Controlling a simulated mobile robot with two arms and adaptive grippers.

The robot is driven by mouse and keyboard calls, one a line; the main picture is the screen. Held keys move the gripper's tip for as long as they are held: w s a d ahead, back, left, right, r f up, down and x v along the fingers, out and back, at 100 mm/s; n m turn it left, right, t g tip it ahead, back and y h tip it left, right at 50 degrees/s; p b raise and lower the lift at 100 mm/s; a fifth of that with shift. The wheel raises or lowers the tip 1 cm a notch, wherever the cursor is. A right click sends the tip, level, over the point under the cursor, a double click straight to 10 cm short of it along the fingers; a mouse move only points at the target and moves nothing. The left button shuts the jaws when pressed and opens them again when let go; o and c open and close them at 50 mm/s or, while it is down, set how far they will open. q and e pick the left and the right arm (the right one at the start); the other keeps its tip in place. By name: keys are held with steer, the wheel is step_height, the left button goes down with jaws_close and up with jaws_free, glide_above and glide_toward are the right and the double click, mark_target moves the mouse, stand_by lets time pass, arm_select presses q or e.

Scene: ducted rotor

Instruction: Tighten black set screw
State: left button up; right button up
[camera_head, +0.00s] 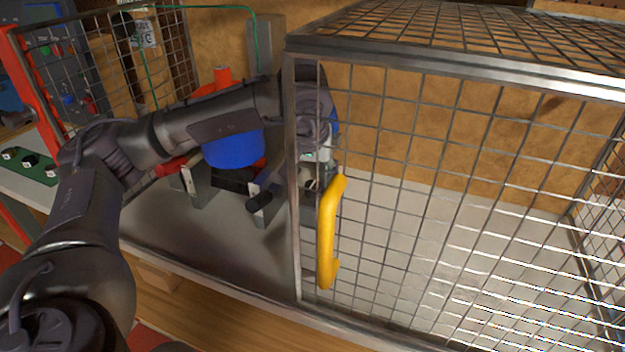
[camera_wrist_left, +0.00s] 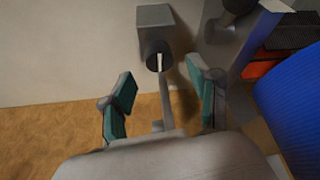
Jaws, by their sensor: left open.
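The black set screw (camera_wrist_left: 156,62) shows in the left wrist view as a round black head with a white line across it, on the face of a grey block (camera_wrist_left: 154,17). My left gripper (camera_wrist_left: 165,94) is open, its two teal-padded fingers to either side and short of the screw. Nothing is between the pads. In the head view the left gripper (camera_head: 314,160) is partly hidden behind the mesh and its own wrist. A blue round housing (camera_head: 234,150) stands left of it; its blue side also shows in the wrist view (camera_wrist_left: 295,108). My right gripper is not in view.
A wire mesh guard with a yellow handle (camera_head: 327,232) stands just right of the left gripper. A black-ended lever (camera_head: 262,200) sticks out near the grey brackets. A red-framed mesh panel (camera_head: 158,65) stands at left. The bench inside the mesh is clear.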

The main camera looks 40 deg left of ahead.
arm_select(q)
steer(key=v, duration=0.3)
steer(key=shift+s+r, duration=0.2)
steer(key=shift+r, duration=0.15)
